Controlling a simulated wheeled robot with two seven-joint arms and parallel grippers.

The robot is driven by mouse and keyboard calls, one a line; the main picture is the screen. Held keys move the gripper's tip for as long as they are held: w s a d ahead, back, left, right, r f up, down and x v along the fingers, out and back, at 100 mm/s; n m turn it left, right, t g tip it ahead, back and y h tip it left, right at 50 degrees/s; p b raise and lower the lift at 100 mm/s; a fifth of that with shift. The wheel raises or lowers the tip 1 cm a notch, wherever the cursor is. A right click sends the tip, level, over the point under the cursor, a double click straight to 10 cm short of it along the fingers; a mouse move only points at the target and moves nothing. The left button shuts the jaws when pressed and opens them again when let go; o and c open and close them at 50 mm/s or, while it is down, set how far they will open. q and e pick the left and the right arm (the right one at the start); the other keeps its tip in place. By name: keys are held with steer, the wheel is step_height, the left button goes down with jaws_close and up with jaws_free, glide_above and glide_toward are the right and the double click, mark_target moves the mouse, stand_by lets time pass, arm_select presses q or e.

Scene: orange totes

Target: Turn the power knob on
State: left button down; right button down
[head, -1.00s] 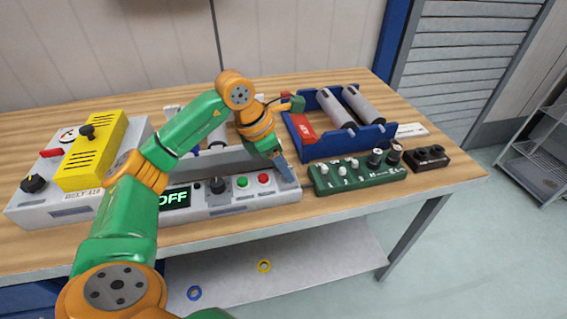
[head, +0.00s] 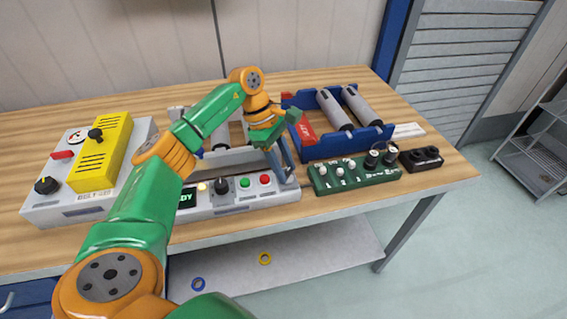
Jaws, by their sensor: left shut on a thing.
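The white control panel (head: 240,205) lies along the table's front edge. Its dark display (head: 187,198) is partly hidden by my left arm; the green letters "DY" show. An amber light (head: 202,188) glows beside it, followed by a black knob (head: 221,187), a green button (head: 245,183) and a red button (head: 265,180). My left gripper (head: 286,176) points down at the panel's right end, right of the red button. It is shut on what seems to be the power knob, which its fingers hide. My right gripper is out of view.
A yellow-covered box (head: 98,155) with a black knob stands left. A blue roller tray (head: 355,145) is behind right, with a red tag (head: 306,130). A green knob box (head: 355,176) and small black block (head: 422,158) sit right of the gripper, close by.

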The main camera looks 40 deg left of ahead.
arm_select(q)
steer(key=shift+f+m, duration=0.1)
steer(key=shift+m, duration=0.4)
steer(key=shift+c, duration=2.2)
jaws_free()
steer(key=shift+d, duration=0.1)
steer(key=v, duration=0.7)
steer(key=shift+w, duration=0.15)
